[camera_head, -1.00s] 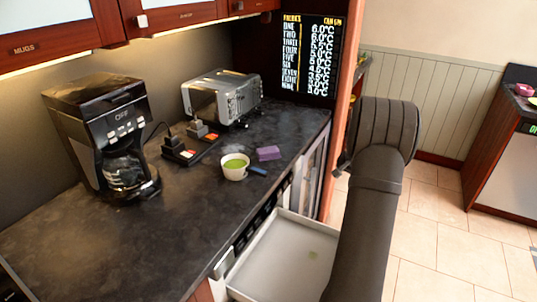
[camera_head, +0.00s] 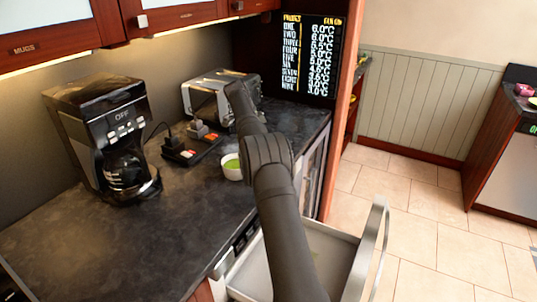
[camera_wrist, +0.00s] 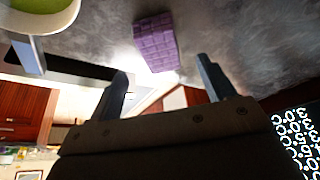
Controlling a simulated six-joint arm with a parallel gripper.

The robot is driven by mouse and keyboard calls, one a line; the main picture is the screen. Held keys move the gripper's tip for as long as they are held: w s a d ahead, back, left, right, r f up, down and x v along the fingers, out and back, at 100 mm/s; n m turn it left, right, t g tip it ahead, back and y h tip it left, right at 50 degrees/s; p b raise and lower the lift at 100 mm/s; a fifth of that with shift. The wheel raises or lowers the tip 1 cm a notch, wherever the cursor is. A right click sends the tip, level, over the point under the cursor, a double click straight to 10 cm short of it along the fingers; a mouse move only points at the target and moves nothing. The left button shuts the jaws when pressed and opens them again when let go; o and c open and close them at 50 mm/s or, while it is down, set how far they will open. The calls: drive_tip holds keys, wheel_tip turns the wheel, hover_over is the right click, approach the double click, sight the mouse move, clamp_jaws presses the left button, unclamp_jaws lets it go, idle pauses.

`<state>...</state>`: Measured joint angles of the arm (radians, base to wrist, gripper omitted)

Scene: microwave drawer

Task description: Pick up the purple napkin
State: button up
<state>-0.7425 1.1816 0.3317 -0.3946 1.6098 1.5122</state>
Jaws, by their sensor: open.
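The purple napkin (camera_wrist: 156,42) lies on the dark counter in the wrist view, near the top middle. It looks like a small folded block with a grid pattern. My gripper (camera_wrist: 162,67) is open, its two fingers apart with nothing between them. The napkin shows beyond the fingertips, roughly in line with the gap; I cannot tell the exact distance. In the head view my arm covers the napkin, and the fingers cannot be made out there.
A white cup with green contents (camera_head: 232,172) stands beside my arm; it also shows in the wrist view (camera_wrist: 45,25). A coffee maker (camera_head: 105,135), a toaster (camera_head: 205,95) and a power strip (camera_head: 190,148) stand on the counter. An open drawer (camera_head: 335,245) juts out below.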

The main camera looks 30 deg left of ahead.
drive_tip(key=x, duration=0.6)
drive_tip(key=shift+f, duration=0.1)
drive_tip(key=c, duration=1.1)
drive_tip(key=shift+r, duration=0.6)
wheel_tip(320, 180, up, 3)
drive_tip(key=shift+w+d+r, duration=0.1)
drive_tip(key=shift+d+r, duration=0.05)
drive_tip(key=shift+d, duration=0.05)
drive_tip(key=d+r, duration=0.2)
drive_tip(key=d, duration=0.1)
drive_tip(key=d+r, duration=0.2)
drive_tip(key=d, duration=0.2)
drive_tip(key=d+r, duration=0.2)
drive_tip(key=d, duration=0.2)
drive_tip(key=shift+w+d+r, duration=0.15)
drive_tip(key=shift+w+r, duration=0.1)
drive_tip(key=shift+r, duration=0.05)
